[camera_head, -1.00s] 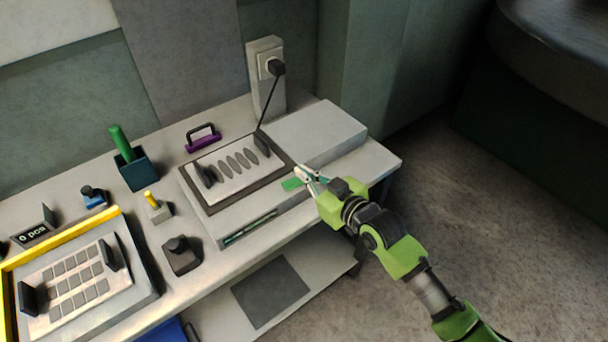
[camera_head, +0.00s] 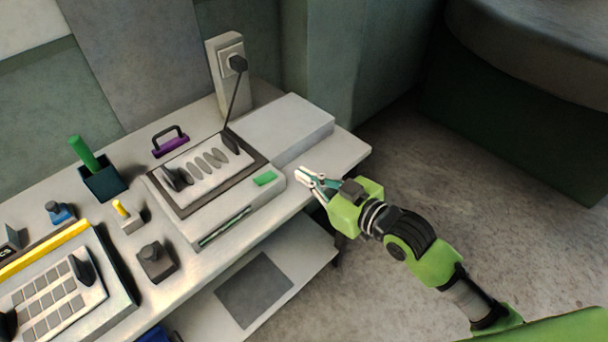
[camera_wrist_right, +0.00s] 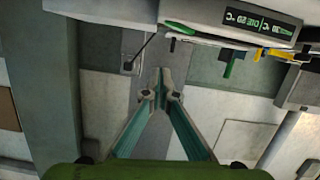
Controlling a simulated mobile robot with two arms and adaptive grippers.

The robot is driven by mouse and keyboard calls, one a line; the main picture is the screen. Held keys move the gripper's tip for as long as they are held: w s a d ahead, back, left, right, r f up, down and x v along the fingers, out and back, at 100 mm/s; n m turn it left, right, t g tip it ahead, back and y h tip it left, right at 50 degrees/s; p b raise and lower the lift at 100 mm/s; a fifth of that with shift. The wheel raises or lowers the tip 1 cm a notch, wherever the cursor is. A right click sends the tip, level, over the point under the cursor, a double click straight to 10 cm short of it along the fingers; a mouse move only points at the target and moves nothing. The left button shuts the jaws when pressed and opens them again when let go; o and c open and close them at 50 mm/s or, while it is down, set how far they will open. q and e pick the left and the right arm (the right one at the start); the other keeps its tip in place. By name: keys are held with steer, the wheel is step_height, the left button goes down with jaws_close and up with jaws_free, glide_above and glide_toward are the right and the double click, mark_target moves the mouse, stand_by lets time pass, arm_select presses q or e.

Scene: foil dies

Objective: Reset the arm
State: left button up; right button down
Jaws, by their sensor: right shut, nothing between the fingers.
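My right gripper (camera_head: 306,178) is shut and empty in the head view. It hangs just off the right side of the machine with the dark-framed die plate, near the bench's right end. My green right arm reaches in from the lower right. In the right wrist view, the two fingers (camera_wrist_right: 160,92) meet at their tips with nothing between them. The green pad (camera_head: 265,178) on the machine's front right corner is fully visible and apart from the gripper. My left gripper is not in view.
The bench (camera_head: 335,160) holds the die machine (camera_head: 205,222), a purple handle (camera_head: 172,144), a dark box with a green rod (camera_head: 103,180) and a yellow-edged unit (camera_head: 45,250). Floor at right is clear.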

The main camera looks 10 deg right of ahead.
steer(key=d+f+m+g+h, duration=0.15)
steer(key=d+f, duration=0.35)
steer(key=f, duration=0.6)
steer(key=d+f+m+h, duration=0.2)
steer(key=d+f+h, duration=0.15)
steer(key=f, duration=0.85)
steer(key=s+d+f+g+h, duration=0.1)
steer(key=s+d+f, duration=0.15)
steer(key=f, duration=0.25)
steer(key=s+d+f+m+g, duration=0.1)
steer(key=s+d+f, duration=0.15)
steer(key=f, duration=0.35)
steer(key=s+d+f+g+h, duration=0.1)
steer(key=s+f, duration=0.3)
steer(key=f, duration=0.1)
steer(key=s+d+f+g, duration=0.2)
steer(key=s+f+g, duration=0.1)
steer(key=s+f, duration=1)
steer(key=s+f+g, duration=0.2)
steer(key=s+f, duration=0.1)
steer(key=s, duration=0.8)
steer(key=s+f+m+g+h, duration=0.1)
steer(key=s+f+g, duration=0.1)
steer(key=s, duration=1)
steer(key=shift+a+f, duration=0.35)
steer(key=shift+f, duration=0.55)
